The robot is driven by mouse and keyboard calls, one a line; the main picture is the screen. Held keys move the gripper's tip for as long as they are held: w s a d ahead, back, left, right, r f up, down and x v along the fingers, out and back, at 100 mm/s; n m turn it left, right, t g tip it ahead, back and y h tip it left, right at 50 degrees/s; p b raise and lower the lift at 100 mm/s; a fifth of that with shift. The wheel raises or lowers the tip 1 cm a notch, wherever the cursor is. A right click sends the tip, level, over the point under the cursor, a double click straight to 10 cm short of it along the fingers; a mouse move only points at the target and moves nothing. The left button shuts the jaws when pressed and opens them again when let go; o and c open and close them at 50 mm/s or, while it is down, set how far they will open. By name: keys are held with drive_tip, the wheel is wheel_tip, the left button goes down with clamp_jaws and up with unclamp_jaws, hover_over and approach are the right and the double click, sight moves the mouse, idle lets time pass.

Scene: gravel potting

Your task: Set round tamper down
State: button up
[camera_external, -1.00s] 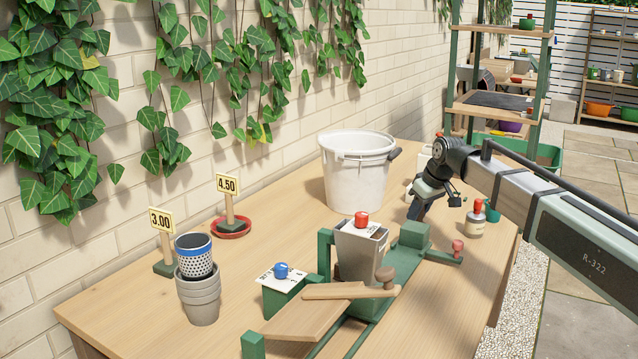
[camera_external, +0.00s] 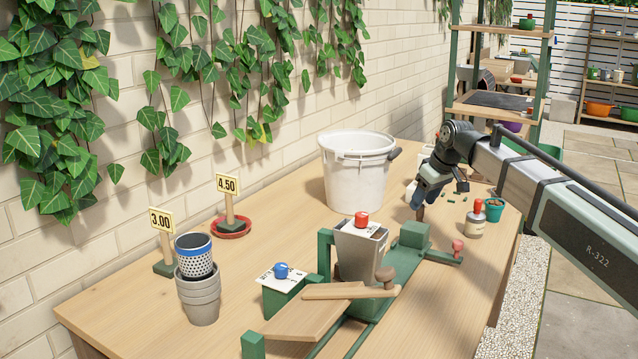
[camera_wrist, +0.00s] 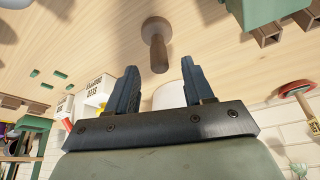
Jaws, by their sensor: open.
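The round tamper (camera_wrist: 158,45), a wooden handle on a round foot, shows ahead of the fingers in the wrist view. It appears to stand on its foot on the bare wooden table. My gripper (camera_wrist: 160,74) is open, its two dark fingers spread apart, with the handle's end lined up near the gap and apparently clear of both fingers. In the external view my gripper (camera_external: 428,190) is over the far part of the table. A small brown part of the tamper (camera_external: 420,213) shows just under it; the rest is hidden.
A white bucket (camera_external: 357,175) stands left of my gripper. The green press frame (camera_external: 414,235) with a grey hopper (camera_external: 360,255) is in front. A red-topped bottle (camera_external: 476,220) and a teal pot (camera_external: 494,209) are to the right. Small green pieces (camera_wrist: 48,80) lie on the table.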

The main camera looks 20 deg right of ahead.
drive_tip(key=v, duration=0.7)
drive_tip(key=shift+r, duration=0.2)
drive_tip(key=shift+s, duration=0.1)
